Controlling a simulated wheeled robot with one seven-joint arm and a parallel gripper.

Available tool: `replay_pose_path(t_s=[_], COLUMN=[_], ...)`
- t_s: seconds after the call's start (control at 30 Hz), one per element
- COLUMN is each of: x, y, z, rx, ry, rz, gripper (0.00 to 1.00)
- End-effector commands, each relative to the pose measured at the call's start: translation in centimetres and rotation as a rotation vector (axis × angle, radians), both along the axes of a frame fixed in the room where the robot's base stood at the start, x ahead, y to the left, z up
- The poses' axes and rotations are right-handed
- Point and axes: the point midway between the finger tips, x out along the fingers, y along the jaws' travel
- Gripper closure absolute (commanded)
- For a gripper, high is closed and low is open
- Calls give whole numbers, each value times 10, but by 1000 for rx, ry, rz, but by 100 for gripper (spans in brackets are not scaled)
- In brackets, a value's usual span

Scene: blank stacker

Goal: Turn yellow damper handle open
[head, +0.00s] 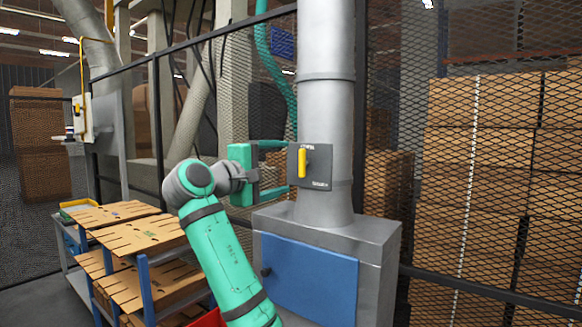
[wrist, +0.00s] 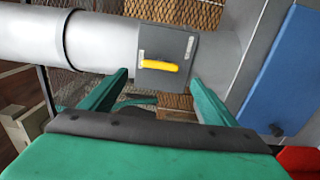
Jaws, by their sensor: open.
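The yellow damper handle (head: 302,163) sits on a dark grey plate (head: 321,169) fixed to the front of a vertical metal duct (head: 326,110). In the head view the handle stands upright, along the duct. In the wrist view the yellow handle (wrist: 158,66) lies sideways in the picture, along the duct's length. My green gripper (head: 273,169) is open, left of the plate in the head view. In the wrist view its two fingers (wrist: 152,90) are spread wide, one on each side of the handle and apart from it. Nothing is between them.
A grey cabinet with a blue door (head: 310,281) stands under the duct. Mesh fencing (head: 490,180) runs behind, with stacked cardboard boxes beyond it. A rack of flat cardboard blanks (head: 140,232) stands at the left, near my arm. A red object (wrist: 298,160) shows at the wrist view's lower right.

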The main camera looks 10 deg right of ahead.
Motion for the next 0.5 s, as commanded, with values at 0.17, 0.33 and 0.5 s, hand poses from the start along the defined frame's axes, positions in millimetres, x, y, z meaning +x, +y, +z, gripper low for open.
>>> replay_pose_path(t_s=[0.17, 0.33, 0.5], x=[-16, -22, -23], y=[18, 25, 25], z=[0, -1, -1], rx=[1, 1, 0], ry=[-1, 1, 1], rz=[1, 0, 0], gripper=[19, 19, 19])
